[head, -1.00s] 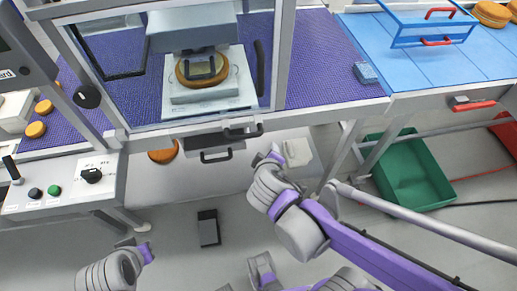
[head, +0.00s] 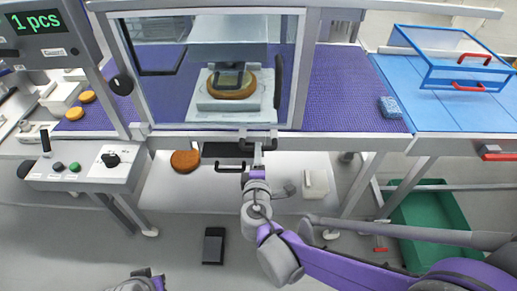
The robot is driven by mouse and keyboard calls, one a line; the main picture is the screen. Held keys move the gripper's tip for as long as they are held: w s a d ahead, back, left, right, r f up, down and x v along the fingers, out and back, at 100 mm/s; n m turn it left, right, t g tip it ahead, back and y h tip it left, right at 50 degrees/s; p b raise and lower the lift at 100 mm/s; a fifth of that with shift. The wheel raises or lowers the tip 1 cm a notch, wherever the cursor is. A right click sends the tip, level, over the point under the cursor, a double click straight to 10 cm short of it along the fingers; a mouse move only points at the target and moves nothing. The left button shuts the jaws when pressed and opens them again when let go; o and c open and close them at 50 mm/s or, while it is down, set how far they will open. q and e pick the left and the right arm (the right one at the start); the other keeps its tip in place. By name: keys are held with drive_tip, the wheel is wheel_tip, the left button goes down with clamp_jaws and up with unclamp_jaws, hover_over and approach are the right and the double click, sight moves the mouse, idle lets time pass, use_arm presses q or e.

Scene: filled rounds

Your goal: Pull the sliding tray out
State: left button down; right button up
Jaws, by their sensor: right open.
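The sliding tray (head: 216,149) shows as a dark panel under the machine's front edge, with a black bar handle (head: 229,168) at its front. My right gripper (head: 258,155) points up at the machine, open, just right of the tray handle. It partly covers the area below the upper handle, and I cannot tell whether it touches either handle. My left gripper (head: 150,276) shows only in part at the bottom edge; its jaws are unclear.
A filled round (head: 233,84) lies under the press behind a clear door. Another round (head: 185,161) lies low, left of the tray. A control box (head: 88,170) stands at the left. A green bin (head: 432,215) is on the floor at right. Floor in front is mostly clear.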

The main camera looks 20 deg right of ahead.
drive_tip(key=shift+x, duration=2.15)
drive_tip(key=shift+c, duration=0.4)
clamp_jaws()
